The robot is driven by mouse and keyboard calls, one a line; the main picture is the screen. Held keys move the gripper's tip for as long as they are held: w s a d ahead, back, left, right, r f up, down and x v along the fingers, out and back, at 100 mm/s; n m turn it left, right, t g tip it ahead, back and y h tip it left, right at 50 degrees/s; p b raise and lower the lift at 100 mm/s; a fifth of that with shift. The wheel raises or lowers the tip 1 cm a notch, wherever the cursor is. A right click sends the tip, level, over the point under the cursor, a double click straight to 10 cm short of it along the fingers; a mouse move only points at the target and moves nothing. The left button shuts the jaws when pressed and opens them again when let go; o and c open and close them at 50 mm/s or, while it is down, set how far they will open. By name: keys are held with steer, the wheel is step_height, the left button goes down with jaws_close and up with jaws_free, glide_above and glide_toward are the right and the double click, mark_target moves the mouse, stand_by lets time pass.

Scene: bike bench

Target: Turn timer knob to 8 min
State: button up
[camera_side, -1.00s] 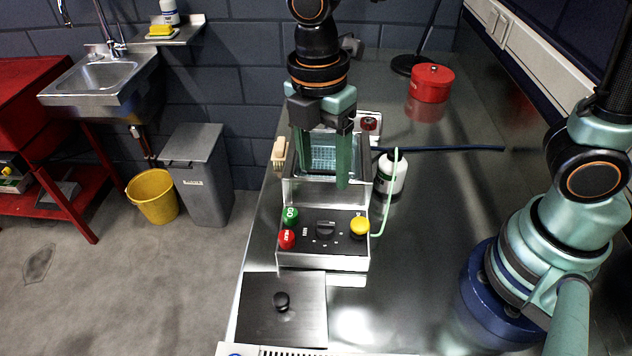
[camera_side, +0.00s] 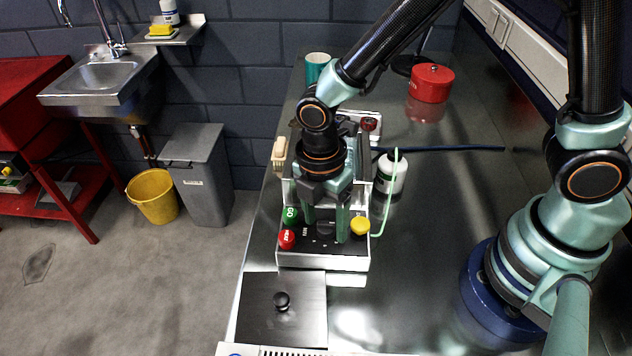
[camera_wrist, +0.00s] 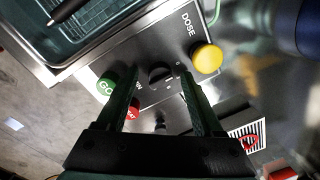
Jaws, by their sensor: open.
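The black timer knob (camera_wrist: 159,74) sits on the dark control panel (camera_side: 300,246) of the bench unit, between the green and red buttons and the yellow one. In the side view the knob (camera_side: 326,229) shows between my fingers. My gripper (camera_side: 325,236) is open, pointing down over the panel, with one finger on each side of the knob. In the wrist view my gripper (camera_wrist: 160,82) also straddles the knob, with gaps on both sides. I cannot tell the exact finger height. The knob's pointer and the dial marks are too small to read.
A green button (camera_side: 290,215) and a red button (camera_side: 287,239) lie left of the knob, and a yellow button (camera_side: 360,226) lies right. A wire basket tank (camera_wrist: 92,22) adjoins the panel. A white bottle (camera_side: 394,174) with a pale green tube stands right. A steel lid (camera_side: 262,312) lies in front.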

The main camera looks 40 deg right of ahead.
jaws_close()
